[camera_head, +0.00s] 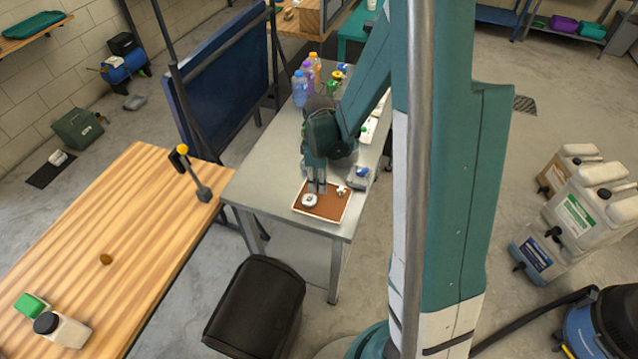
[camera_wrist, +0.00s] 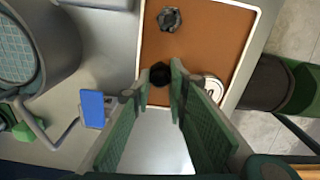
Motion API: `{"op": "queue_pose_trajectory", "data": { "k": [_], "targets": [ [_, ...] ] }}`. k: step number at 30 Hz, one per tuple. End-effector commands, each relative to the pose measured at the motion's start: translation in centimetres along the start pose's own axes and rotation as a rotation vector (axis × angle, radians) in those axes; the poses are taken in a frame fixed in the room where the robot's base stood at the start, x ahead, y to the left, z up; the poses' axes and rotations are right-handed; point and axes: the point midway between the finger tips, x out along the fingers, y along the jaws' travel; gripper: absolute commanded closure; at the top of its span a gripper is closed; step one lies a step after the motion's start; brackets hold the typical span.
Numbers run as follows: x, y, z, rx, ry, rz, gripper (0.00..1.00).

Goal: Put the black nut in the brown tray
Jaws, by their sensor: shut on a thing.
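My gripper (camera_head: 317,190) points down over the brown tray (camera_head: 329,208) at the near end of the grey metal table. In the wrist view my gripper (camera_wrist: 158,80) is shut on the black nut (camera_wrist: 160,73), which sits between the fingertips. Behind it lies the brown floor of the tray (camera_wrist: 208,42), with its pale rim. I cannot tell how far the nut is above the tray floor. In the head view the nut cannot be made out, as the fingers hide it.
The tray also holds a white round piece (camera_head: 309,201) and a small grey piece (camera_wrist: 169,19). A grey and blue item (camera_head: 358,178) stands beside the tray. Bottles (camera_head: 300,88) stand farther back on the table. A wooden bench (camera_head: 130,230) is at the left.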

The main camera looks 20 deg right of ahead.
Motion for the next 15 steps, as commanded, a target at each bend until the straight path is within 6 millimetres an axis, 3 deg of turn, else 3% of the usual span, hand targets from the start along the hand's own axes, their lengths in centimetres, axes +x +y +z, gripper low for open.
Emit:
{"op": "queue_pose_trajectory", "data": {
  "k": [14,15],
  "targets": [
    [0.48,0.0,0.0,0.0,0.0,0.0,0.95],
    [0.42,0.0,0.0,0.0,0.0,0.0,0.79]
  ]
}}
